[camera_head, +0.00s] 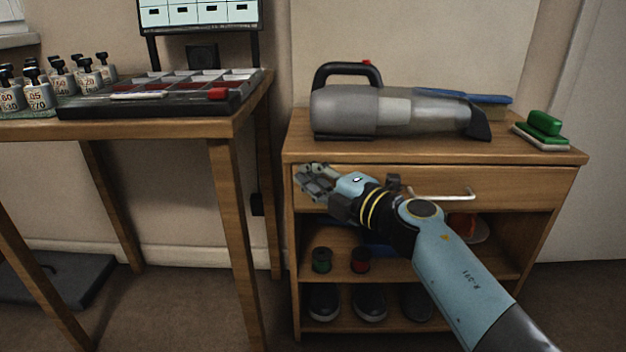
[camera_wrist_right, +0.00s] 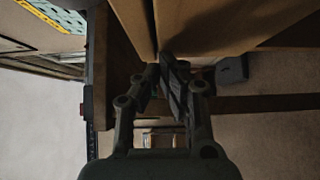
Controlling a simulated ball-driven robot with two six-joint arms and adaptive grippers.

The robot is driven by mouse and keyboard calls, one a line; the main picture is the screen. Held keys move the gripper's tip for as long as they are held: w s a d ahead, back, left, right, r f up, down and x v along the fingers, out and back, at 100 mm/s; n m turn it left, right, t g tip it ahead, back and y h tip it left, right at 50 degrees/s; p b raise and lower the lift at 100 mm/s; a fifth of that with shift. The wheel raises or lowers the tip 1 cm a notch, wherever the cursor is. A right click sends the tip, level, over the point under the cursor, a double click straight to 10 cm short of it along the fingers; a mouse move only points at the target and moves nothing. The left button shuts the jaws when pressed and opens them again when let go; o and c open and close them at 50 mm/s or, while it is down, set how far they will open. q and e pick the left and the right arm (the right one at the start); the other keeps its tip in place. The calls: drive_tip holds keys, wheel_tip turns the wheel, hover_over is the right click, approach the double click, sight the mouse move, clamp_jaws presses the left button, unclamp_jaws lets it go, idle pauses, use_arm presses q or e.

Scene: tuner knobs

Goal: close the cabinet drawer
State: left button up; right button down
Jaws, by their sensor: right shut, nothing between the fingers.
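The wooden cabinet (camera_head: 400,152) stands at the right in the head view. Its drawer front (camera_head: 535,184) lies just under the top, with a pale bar handle (camera_head: 443,194). The drawer looks flush or nearly so; I cannot tell whether a small gap remains. My right gripper (camera_head: 312,181) is shut and empty in front of the drawer's left end, pointing left. My right arm hides part of the front. In the right wrist view the gripper (camera_wrist_right: 172,62) has its fingers together close to brown wooden panels; contact cannot be told. My left gripper is out of view.
A grey handheld vacuum (camera_head: 345,108), a blue book (camera_head: 470,97) and a green-topped brush (camera_head: 545,125) lie on the cabinet. Spools and shoes fill the open shelves below. A wooden table (camera_head: 180,128) with a tray and weights stands at the left, a narrow gap away.

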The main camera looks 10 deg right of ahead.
drive_tip(key=shift+w+d+r, duration=0.1)
drive_tip(key=shift+w+d, duration=0.05)
drive_tip(key=shift+w, duration=0.35)
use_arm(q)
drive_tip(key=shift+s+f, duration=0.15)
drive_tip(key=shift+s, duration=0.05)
use_arm(e)
drive_tip(key=shift+w+d+r, duration=0.1)
drive_tip(key=shift+w+d, duration=0.05)
drive_tip(key=shift+w, duration=0.4)
